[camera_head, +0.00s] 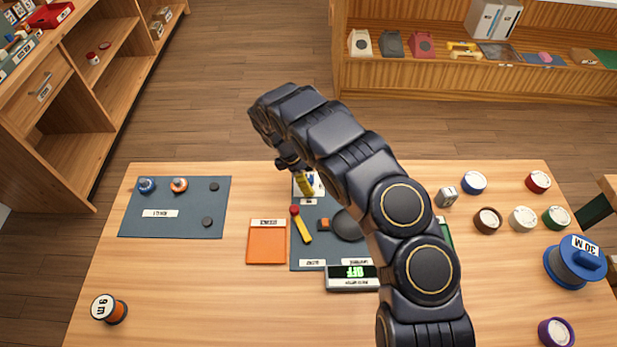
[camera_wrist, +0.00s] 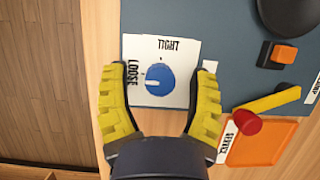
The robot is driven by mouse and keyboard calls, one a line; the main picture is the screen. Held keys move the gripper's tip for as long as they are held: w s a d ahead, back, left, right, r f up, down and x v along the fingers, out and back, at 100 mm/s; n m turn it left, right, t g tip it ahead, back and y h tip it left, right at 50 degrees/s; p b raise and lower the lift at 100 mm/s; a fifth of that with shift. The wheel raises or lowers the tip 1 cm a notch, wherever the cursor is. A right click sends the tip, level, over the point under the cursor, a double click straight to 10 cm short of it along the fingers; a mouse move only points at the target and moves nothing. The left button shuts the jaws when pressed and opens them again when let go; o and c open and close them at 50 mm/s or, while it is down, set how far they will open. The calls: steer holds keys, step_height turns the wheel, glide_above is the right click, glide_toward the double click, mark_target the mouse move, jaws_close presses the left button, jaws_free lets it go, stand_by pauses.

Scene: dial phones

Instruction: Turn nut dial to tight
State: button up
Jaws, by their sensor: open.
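The nut dial is a round blue knob (camera_wrist: 160,79) on a white plate (camera_wrist: 186,46) marked TIGHT at the top and LOOSE at the left in the wrist view. A small white mark on the knob lies on its left side, toward LOOSE. My gripper (camera_wrist: 160,73) is open, with a yellow finger on either side of the plate and the knob between them. The fingers look clear of the knob; their height above it is hard to tell. In the head view my gripper (camera_head: 304,183) is over the plate, which it partly hides.
A lever with a red knob (camera_wrist: 246,122), an orange switch (camera_wrist: 284,53) and a dark dome (camera_wrist: 290,15) are on the same blue-grey panel. An orange tray (camera_head: 267,243) lies beside it. A display reading OFF (camera_head: 351,273) stands near the panel's front edge.

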jaws_close()
steer(key=shift+f+m, duration=0.1)
steer(key=shift+m, duration=0.3)
steer(key=m+g, duration=0.1)
steer(key=m, duration=0.1)
steer(key=shift+m, duration=0.4)
steer(key=m+g, duration=0.1)
steer(key=m, duration=0.1)
steer(key=m+y, duration=0.1)
steer(key=m, duration=0.1)
steer(key=shift+m+g, duration=0.3)
steer(key=shift+g, duration=0.1)
steer(key=m+g+y, duration=0.1)
steer(key=m, duration=0.3)
steer(key=shift+m+g+y, duration=0.4)
steer(key=shift+m+y, duration=0.5)
steer(key=shift+m, duration=1.3)
